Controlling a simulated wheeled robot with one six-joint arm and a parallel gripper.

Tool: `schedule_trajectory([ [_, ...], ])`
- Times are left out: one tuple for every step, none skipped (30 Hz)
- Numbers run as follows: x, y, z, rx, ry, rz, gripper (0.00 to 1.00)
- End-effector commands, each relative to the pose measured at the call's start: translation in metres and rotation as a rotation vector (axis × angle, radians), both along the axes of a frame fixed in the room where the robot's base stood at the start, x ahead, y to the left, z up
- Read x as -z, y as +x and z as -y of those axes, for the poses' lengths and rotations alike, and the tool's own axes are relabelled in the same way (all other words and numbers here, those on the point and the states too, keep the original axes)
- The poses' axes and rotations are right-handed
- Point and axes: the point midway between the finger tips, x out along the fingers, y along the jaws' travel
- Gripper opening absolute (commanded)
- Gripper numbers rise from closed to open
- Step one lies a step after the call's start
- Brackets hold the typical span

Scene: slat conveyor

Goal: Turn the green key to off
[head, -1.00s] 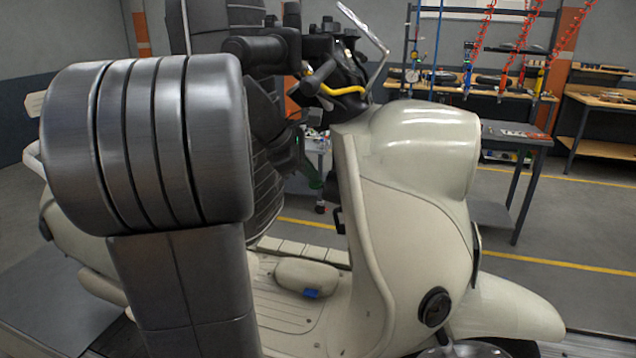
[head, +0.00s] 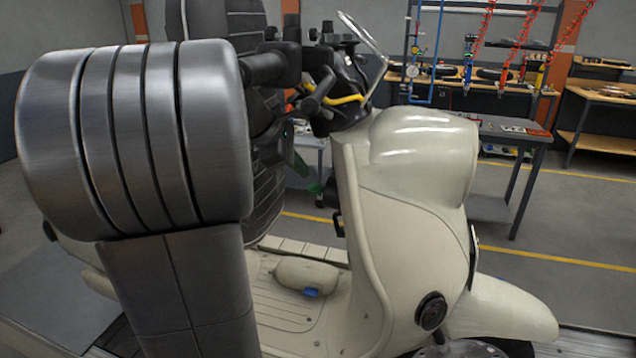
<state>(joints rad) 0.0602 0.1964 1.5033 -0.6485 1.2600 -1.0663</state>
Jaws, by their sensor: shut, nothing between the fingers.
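The green key (head: 316,188) shows as a small green patch at the inner side of the scooter's cream leg shield, below the handlebar. Its turn position is too small to tell. My gripper (head: 301,166), dark and partly hidden behind my large grey arm link, is just up and left of the key. Its fingers are shut and empty, and a small gap seems to lie between them and the key. The cream scooter (head: 410,210) stands upright with its front to the right.
The handlebar with its yellow cable (head: 345,99) is close above my gripper. A cream pouch with a blue tag (head: 312,292) lies on the footboard. Workbenches (head: 510,130) stand behind, beyond a yellow floor line.

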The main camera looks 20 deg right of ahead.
Motion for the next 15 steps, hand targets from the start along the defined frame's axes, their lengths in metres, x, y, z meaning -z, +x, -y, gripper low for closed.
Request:
schedule_trajectory([
  [-0.006,-0.001,-0.002,-0.001,-0.001,0.0,0.0],
  [-0.007,-0.001,-0.003,-0.001,-0.001,0.0,0.0],
  [-0.009,-0.001,-0.004,-0.001,-0.001,0.0,0.0],
  [-0.011,-0.002,-0.005,-0.001,-0.001,0.0,0.0],
  [-0.012,-0.002,-0.006,-0.001,-0.001,0.0,0.0],
  [-0.014,-0.003,-0.008,-0.001,-0.001,0.0,0.0],
  [-0.016,-0.003,-0.008,-0.002,-0.001,0.001,0.0],
  [-0.017,-0.003,-0.009,-0.002,-0.001,0.001,0.0],
  [-0.019,-0.004,-0.011,-0.002,-0.001,0.001,0.0],
  [-0.021,-0.004,-0.012,-0.002,-0.001,0.001,0.0],
  [-0.022,-0.005,-0.013,-0.002,-0.001,0.001,0.0],
  [-0.024,-0.005,-0.014,-0.002,-0.002,0.002,0.0],
  [-0.026,-0.005,-0.015,-0.002,-0.002,0.002,0.0],
  [-0.027,-0.006,-0.016,-0.002,-0.002,0.002,0.0],
  [-0.029,-0.006,-0.017,-0.002,-0.002,0.002,0.0],
])
